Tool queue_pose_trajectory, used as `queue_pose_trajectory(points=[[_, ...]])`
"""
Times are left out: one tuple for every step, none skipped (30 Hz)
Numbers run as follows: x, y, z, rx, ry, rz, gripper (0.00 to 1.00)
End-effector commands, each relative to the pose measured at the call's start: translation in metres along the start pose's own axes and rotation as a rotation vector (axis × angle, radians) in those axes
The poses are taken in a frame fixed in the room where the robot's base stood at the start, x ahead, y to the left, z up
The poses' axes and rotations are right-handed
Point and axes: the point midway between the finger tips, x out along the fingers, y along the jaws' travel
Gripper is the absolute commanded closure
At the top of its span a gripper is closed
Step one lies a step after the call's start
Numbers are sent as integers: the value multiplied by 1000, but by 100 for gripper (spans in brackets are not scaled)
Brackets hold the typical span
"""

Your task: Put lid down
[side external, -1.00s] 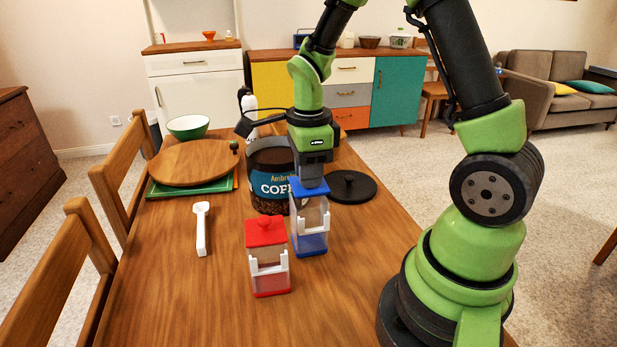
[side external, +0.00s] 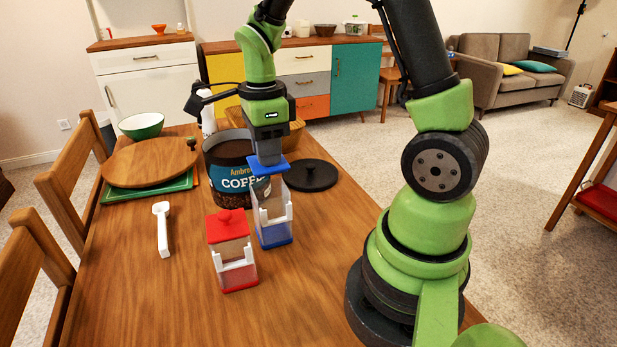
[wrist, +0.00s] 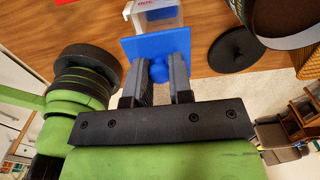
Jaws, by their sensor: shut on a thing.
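My gripper (side external: 267,152) is shut on the knob of the blue lid (side external: 270,167). In the wrist view the blue lid (wrist: 150,46) hangs from my gripper (wrist: 158,78), with its round knob between the two fingers. The lid is held a little above the clear container with the blue base (side external: 275,236), slightly tilted in the side view. The container's top looks uncovered; part of it also shows beyond the lid in the wrist view (wrist: 158,16). A red lid (side external: 227,226) sits on a similar container with a red base (side external: 240,284).
An open coffee tub (side external: 228,182) stands close behind the blue container. A flat black lid (side external: 312,176) lies to its right. A white scoop (side external: 162,230) lies at left, near a round wooden board (side external: 150,163). The front table area is clear.

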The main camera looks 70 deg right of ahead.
Motion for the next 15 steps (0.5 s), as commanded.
queue_pose_trajectory(points=[[2,-2,-5,4,1,2,99],[3,-3,-9,5,1,1,99],[6,-5,-16,7,2,3,99],[9,-7,-24,8,3,4,99],[12,-9,-32,9,3,4,99],[16,-11,-44,10,3,6,99],[20,-13,-55,10,3,6,99],[24,-14,-66,10,3,7,99],[28,-14,-80,9,3,6,99],[32,-14,-91,9,2,6,99],[35,-13,-101,9,2,7,99],[39,-12,-114,6,1,7,99],[42,-10,-123,5,1,7,99],[45,-8,-131,4,1,5,99],[48,-6,-141,3,0,5,99]])
